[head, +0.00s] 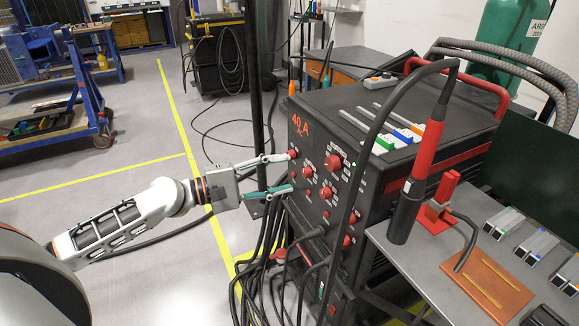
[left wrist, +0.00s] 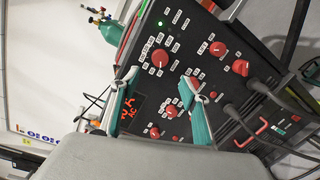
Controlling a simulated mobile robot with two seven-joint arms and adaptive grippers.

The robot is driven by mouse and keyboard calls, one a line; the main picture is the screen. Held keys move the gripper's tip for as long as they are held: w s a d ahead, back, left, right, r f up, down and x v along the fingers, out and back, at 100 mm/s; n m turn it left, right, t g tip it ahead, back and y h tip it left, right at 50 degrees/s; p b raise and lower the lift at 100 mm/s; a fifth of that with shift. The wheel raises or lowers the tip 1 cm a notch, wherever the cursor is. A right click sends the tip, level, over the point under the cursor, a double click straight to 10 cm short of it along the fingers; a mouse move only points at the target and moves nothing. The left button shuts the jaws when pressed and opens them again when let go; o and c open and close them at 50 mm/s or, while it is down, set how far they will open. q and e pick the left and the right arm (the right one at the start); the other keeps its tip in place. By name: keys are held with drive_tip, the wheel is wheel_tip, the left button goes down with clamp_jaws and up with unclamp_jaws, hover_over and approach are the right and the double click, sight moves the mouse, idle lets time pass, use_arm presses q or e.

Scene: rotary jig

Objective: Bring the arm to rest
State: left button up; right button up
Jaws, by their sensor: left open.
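My left gripper (head: 289,172) is open in front of the black welding power source (head: 345,205), with its two green-padded fingers pointing at the panel. In the left wrist view the gripper (left wrist: 162,82) has its fingers spread and nothing held between them. A red knob (left wrist: 160,58) shows beyond the fingertips, and the right fingertip overlaps another red knob (left wrist: 187,97). I cannot tell whether the fingers touch the panel. The red display (head: 300,128) reads about 40 A in the head view. A green light (left wrist: 175,46) is lit. My right gripper is not in view.
A grey table (head: 395,245) at right holds a copper plate (head: 487,284) and a red clamp (head: 438,204). A red-and-black torch (head: 422,150) stands beside the power source. Cables (head: 270,255) hang below the panel. A dark post (head: 256,80) rises behind my gripper. Open floor (head: 140,150) lies left.

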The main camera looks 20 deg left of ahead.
use_arm(q)
drive_tip(key=s+d+f+m+y, duration=0.1)
drive_tip(key=s+d+f+m, duration=0.15)
drive_tip(key=f, duration=0.45)
drive_tip(key=s+d+f+m+g+y, duration=0.1)
drive_tip(key=s+f+m+y, duration=0.2)
drive_tip(key=f, duration=0.5)
drive_tip(key=s+d+f+m, duration=0.2)
drive_tip(key=s+f+m, duration=0.15)
drive_tip(key=f, duration=0.35)
drive_tip(key=s+d+f+m+y, duration=0.1)
drive_tip(key=s+f+m+y, duration=0.1)
drive_tip(key=s+f+m, duration=0.2)
drive_tip(key=s+d+f+m+g+y+p, duration=0.1)
drive_tip(key=s+f+m+y, duration=0.2)
drive_tip(key=s+f, duration=0.4)
drive_tip(key=s+m, duration=0.1)
drive_tip(key=s, duration=0.3)
drive_tip(key=shift+s+d+f+m+p, duration=0.15)
drive_tip(key=shift+d+f+m+p, duration=0.15)
drive_tip(key=shift+d+f, duration=0.1)
